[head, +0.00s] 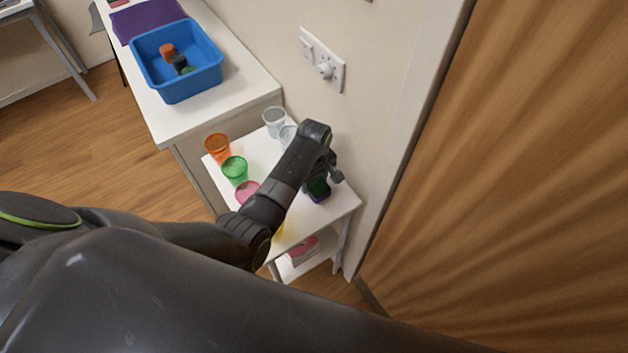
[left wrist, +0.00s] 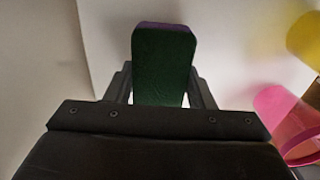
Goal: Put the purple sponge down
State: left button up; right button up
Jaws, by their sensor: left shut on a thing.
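The purple sponge (head: 318,190) shows a dark green face with a purple edge. My left gripper (head: 321,182) is shut on it, over the right part of the small white side table (head: 328,208). In the left wrist view the sponge (left wrist: 163,62) stands up between the two fingers of the left gripper (left wrist: 160,88), its green face towards the camera and a purple strip along the top. I cannot tell whether the sponge touches the table top. My right gripper is not in view.
On the side table stand orange (head: 217,147), green (head: 235,170), pink (head: 247,190) and clear (head: 274,121) cups. A yellow cup (left wrist: 306,40) is partly hidden. The wall with a socket (head: 323,66) borders the table. A blue bin (head: 177,62) stands on the white counter.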

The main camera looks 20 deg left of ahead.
pick_arm(q)
jog(key=shift+f, duration=0.35)
jog(key=o, duration=0.9)
